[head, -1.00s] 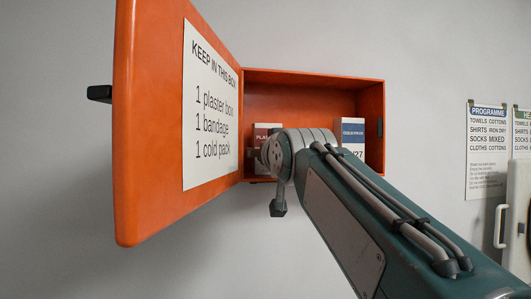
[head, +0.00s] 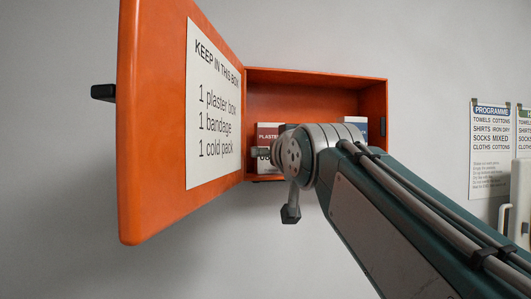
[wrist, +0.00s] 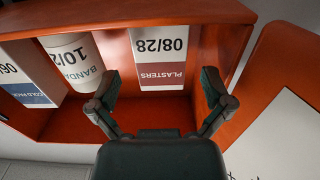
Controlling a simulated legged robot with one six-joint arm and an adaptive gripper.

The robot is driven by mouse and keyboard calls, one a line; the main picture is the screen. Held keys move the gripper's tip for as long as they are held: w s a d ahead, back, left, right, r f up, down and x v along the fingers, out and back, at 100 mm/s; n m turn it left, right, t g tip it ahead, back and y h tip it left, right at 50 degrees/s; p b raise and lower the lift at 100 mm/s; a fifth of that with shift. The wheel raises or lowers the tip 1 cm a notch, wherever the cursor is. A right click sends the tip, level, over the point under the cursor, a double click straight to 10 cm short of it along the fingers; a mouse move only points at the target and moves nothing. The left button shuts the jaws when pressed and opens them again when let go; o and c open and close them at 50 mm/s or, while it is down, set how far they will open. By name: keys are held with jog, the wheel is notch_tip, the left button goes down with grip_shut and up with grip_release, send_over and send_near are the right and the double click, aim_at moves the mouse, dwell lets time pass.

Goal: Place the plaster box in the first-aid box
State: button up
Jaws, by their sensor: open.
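The plaster box (head: 268,130), white with a red label, stands inside the open orange first-aid box (head: 318,76), near its hinge side. It also shows in the wrist view (wrist: 160,50), where the picture is upside down. My gripper (wrist: 160,88) is open and empty, its two fingers apart in front of the plaster box with a visible gap to it. In the head view my wrist covers part of the plaster box and the fingers are hard to make out.
A white bandage roll (wrist: 72,55) and a cold pack box (wrist: 27,75) stand in the first-aid box beside the plaster box. The open door (head: 150,120) with its list stands out at the left. A programme sheet (head: 491,140) hangs on the wall at right.

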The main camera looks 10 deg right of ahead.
jog(key=s, duration=0.7)
jog(key=s+f+g, duration=0.4)
jog(key=s+f, duration=0.1)
jog(key=f, duration=0.9)
jog(key=s+f+g, duration=0.4)
jog(key=s+f, duration=0.1)
jog(key=f, duration=1)
jog(key=s+f+g, duration=0.4)
jog(key=s+f, duration=0.1)
jog(key=f, duration=0.9)
jog(key=shift+s+f, duration=0.35)
jog(key=shift+s, duration=0.05)
